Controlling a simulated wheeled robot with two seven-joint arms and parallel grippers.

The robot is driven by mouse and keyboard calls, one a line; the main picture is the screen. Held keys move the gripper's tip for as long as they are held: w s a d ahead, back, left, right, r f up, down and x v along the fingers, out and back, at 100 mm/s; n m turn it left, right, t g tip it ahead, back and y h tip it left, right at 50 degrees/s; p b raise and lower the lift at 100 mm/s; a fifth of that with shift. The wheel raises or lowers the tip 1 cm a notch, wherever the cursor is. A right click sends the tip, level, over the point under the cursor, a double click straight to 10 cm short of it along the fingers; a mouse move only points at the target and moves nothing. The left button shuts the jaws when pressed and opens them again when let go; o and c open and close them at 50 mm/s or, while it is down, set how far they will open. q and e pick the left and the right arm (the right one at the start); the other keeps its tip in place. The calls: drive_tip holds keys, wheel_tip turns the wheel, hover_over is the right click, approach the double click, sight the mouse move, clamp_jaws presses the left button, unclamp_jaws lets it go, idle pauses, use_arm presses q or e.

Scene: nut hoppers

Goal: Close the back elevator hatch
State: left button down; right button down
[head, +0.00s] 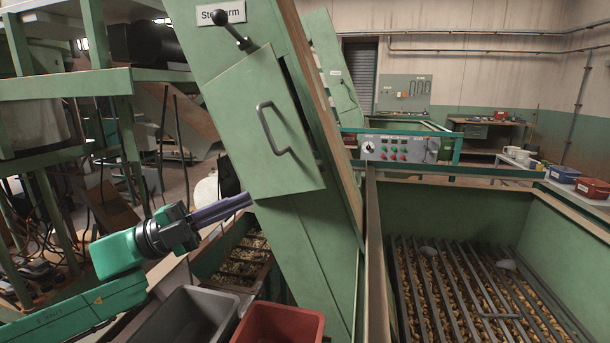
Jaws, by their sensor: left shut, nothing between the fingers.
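A green elevator (310,245) slopes up through the middle of the head view. Its hatch (235,125) is a green panel with a grey handle (272,130). A dark gap shows along the hatch's right edge, so it seems to stand ajar. A black-knobbed lever (232,30) sits above it. A second green elevator (330,60) stands farther back, largely hidden. Which one is the back elevator I cannot tell. My left gripper (245,200) is shut and empty, pointing right, its tips by the near elevator's left side, below the hatch. My right gripper is out of view.
Grey (190,318) and red (280,325) bins stand below my left gripper. A hopper with a bar grate (480,290) over nuts fills the right. A control panel (400,148) is behind it. Green racking (65,85) stands at left.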

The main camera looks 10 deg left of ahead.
sight(296, 172)
use_arm(q)
drive_tip(key=p+x, duration=0.3)
drive_tip(key=x, duration=0.1)
drive_tip(key=p+x, duration=0.3)
drive_tip(key=x, duration=0.1)
drive_tip(key=r+p+x, duration=0.1)
drive_tip(key=p+x, duration=0.2)
drive_tip(key=shift+w+r+p, duration=0.15)
drive_tip(key=shift+w+p, duration=0.15)
drive_tip(key=shift+w, duration=0.4)
drive_tip(key=shift+f, duration=0.25)
drive_tip(key=shift+w, duration=0.1)
